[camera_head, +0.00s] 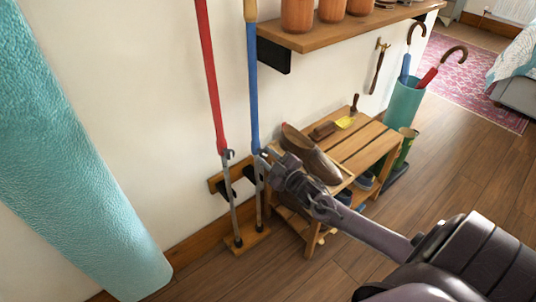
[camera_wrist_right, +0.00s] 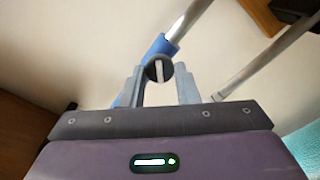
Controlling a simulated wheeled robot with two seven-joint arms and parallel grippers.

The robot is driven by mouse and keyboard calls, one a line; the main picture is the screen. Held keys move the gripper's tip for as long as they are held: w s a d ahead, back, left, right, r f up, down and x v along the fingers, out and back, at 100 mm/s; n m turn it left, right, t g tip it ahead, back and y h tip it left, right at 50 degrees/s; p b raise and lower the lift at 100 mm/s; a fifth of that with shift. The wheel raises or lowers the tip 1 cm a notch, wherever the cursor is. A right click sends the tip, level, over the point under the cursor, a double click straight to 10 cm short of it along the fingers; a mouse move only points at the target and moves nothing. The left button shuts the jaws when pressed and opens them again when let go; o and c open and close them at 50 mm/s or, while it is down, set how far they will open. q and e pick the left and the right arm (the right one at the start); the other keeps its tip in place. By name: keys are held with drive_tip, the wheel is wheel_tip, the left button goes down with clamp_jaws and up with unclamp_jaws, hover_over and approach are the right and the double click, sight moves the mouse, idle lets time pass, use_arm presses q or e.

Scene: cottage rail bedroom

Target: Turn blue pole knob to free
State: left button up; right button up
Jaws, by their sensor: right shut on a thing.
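The blue pole (camera_head: 254,90) stands upright by the wall, with a grey metal lower section below its blue sleeve. My right gripper (camera_head: 266,154) reaches the blue pole at the lower end of the sleeve. In the right wrist view its fingers (camera_wrist_right: 159,76) are shut on the pole's dark round knob (camera_wrist_right: 153,71), which has a pale bar mark pointing nearly straight up the picture. The blue collar (camera_wrist_right: 161,46) shows just behind the knob. In the head view the gripper hides the knob. My left gripper is not in view.
A red pole (camera_head: 208,70) stands just left of the blue one, both in a wooden rack (camera_head: 246,241). A slatted bench (camera_head: 368,146) with a clog is close on the right. A shelf (camera_head: 350,32) is above. A large teal textured shape (camera_head: 70,160) fills the left.

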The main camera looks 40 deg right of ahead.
drive_tip(key=n, duration=0.2)
drive_tip(key=shift+n+p, duration=0.35)
drive_tip(key=shift+n, duration=0.05)
drive_tip(key=n, duration=0.2)
drive_tip(key=shift+n, duration=0.3)
drive_tip(key=shift+n+p, duration=0.45)
drive_tip(key=shift+n, duration=0.65)
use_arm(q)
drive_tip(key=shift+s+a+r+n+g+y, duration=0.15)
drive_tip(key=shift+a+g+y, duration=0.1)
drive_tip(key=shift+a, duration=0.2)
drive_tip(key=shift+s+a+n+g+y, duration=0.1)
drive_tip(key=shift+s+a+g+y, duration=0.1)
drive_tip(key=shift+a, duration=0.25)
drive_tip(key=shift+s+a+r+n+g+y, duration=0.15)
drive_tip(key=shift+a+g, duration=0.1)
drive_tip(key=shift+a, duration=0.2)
use_arm(e)
drive_tip(key=shift+f+n, duration=0.1)
drive_tip(key=shift+n, duration=0.8)
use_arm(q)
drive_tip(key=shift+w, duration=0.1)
use_arm(e)
drive_tip(key=o, duration=1)
drive_tip(key=shift+c, duration=0.2)
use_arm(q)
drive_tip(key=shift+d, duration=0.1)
